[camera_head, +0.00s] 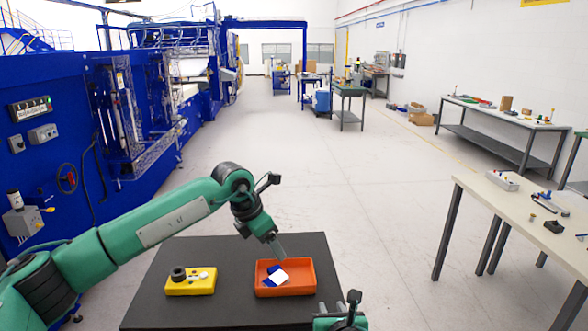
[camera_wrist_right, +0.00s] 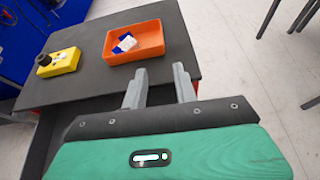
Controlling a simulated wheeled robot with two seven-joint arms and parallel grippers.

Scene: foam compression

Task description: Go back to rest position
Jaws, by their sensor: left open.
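An orange tray (camera_head: 304,285) sits on the dark table (camera_head: 220,310) and also shows in the right wrist view (camera_wrist_right: 135,42). A white piece (camera_head: 279,278) and blue pieces (camera_head: 272,268) lie inside it. A yellow block (camera_head: 186,290) with a black round part and white spots on top stands left of the tray. My left gripper (camera_head: 281,248) points down just above the tray's back edge; its jaws are open and nothing shows between them. My right gripper (camera_wrist_right: 160,88) is open and empty at the table's near right edge; its two grey fingers are apart.
Blue machinery (camera_head: 60,140) lines the left side. A white-topped workbench (camera_head: 480,190) with small items stands at the right. Another bench (camera_head: 500,115) is farther back. The pale floor (camera_head: 300,170) between them is clear.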

